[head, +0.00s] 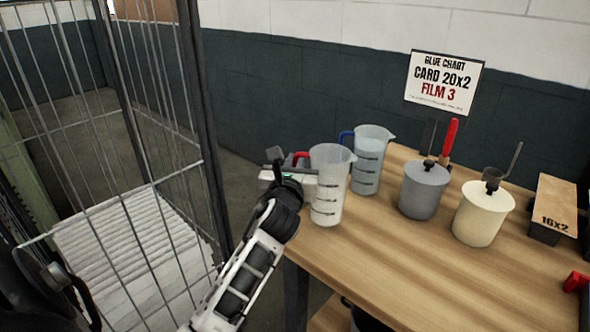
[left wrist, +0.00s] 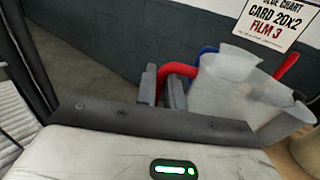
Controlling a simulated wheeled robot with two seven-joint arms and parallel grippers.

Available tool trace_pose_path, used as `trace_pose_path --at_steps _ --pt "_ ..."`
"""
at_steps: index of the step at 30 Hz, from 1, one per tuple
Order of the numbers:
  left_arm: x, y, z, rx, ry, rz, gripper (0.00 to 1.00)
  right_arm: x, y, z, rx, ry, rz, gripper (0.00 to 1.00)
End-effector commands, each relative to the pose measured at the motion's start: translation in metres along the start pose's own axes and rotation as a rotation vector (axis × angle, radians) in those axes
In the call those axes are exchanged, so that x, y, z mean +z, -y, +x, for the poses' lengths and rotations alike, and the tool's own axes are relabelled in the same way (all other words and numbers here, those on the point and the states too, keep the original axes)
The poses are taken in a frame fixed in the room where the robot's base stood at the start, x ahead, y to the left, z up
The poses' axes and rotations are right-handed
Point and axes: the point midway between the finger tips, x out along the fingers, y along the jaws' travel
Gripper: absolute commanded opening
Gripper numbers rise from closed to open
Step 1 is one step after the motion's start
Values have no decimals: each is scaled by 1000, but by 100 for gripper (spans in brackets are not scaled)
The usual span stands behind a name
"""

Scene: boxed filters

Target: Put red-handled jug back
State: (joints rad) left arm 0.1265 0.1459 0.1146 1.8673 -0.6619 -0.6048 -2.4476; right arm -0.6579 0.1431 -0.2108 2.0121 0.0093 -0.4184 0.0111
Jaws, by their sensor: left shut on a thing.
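The red-handled jug (head: 328,185) is a clear measuring jug with dark marks, upright at the left end of the wooden table (head: 430,285). Its red handle points left. My left gripper (head: 287,166) is at that handle, its fingers shut on it; in the left wrist view the red handle (left wrist: 178,70) passes between the two fingers (left wrist: 164,88). I cannot tell whether the jug's base touches the table. A blue-handled jug (head: 370,163) stands just behind it to the right. My right gripper is not in view.
A grey lidded pot (head: 423,192) and a cream lidded pot (head: 481,216) stand right of the jugs. A cardboard-topped box (head: 555,205) is at the right. A sign (head: 443,82) hangs on the wall. A wire cage cart (head: 213,150) stands left of the table.

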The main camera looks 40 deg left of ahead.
Motion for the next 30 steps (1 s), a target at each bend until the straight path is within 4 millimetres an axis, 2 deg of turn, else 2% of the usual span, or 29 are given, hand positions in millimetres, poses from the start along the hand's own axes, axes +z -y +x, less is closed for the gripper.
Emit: trace_pose_path --at_steps 3,15,16,18,28,30 --pt "-10 0 0 0 2 -3 0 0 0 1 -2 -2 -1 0" --pt "-14 0 0 -1 4 0 0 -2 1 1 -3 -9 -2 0" --pt "-15 0 0 0 1 1 18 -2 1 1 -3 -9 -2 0" --pt "-14 0 0 0 1 1 32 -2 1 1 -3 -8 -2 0" --pt "-9 0 0 0 2 0 32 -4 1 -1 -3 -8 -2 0" --pt "-12 0 -8 0 0 2 32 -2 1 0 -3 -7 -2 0"
